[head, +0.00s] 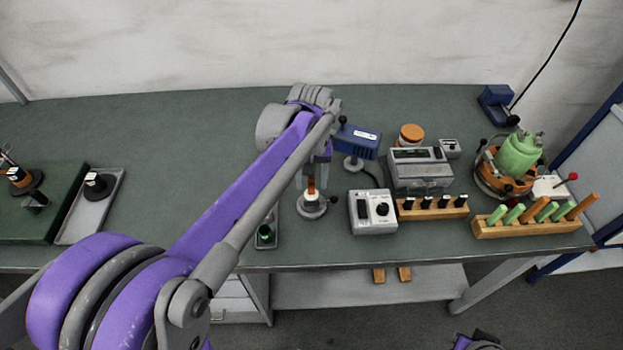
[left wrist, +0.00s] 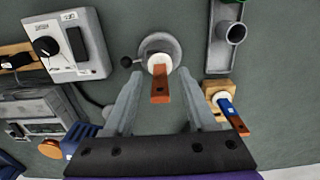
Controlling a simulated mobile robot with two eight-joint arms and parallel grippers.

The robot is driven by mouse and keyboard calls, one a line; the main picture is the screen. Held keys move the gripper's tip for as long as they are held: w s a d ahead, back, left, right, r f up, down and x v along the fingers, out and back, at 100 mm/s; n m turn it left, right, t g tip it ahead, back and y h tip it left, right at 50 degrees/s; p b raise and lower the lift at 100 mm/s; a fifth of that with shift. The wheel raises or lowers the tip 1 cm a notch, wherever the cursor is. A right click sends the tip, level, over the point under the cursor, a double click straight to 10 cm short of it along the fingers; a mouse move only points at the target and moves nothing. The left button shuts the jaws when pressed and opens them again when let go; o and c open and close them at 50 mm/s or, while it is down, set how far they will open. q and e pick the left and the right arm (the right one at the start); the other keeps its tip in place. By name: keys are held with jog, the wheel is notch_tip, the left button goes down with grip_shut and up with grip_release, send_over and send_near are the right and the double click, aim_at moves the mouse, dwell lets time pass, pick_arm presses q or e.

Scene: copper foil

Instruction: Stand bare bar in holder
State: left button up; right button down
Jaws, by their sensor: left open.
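A copper-brown bar (left wrist: 160,88) stands in the white collar of a round grey holder (left wrist: 160,42) with a small black knob. The holder (head: 313,207) also shows in the head view, with the bar upright in it. My left gripper (left wrist: 159,72) is open above the holder, one finger on each side of the bar with a visible gap. In the head view this gripper (head: 315,170) is partly hidden by its own arm. A second bar (left wrist: 238,125) with a blue band stands in a small wooden block (left wrist: 214,90) beside the holder. My right gripper is not in view.
A grey dial box (head: 373,211) and a blue lamp-like device (head: 358,141) stand close right of the holder. Wooden racks (head: 484,229) and a green-topped device (head: 519,155) are farther right. A grey tray (head: 79,226) lies far left. My left arm hides part of the bench.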

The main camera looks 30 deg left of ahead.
pick_arm(q)
notch_tip(320, 180, up, 11)
jog(key=shift+f+p, duration=0.15)
jog(key=shift+p, duration=0.25)
jog(key=o, duration=0.3)
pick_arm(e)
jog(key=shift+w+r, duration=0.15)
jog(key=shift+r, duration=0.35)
pick_arm(q)
jog(key=shift+r+p, duration=0.65)
jog(key=shift+r, duration=0.45)
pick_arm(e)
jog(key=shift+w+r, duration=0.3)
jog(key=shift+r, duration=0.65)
pick_arm(q)
notch_tip(320, 180, up, 7)
jog(key=p, duration=0.3)
jog(key=shift+w+f+p, duration=0.1)
jog(key=shift+f+p, duration=0.05)
jog(key=shift+p, duration=0.2)
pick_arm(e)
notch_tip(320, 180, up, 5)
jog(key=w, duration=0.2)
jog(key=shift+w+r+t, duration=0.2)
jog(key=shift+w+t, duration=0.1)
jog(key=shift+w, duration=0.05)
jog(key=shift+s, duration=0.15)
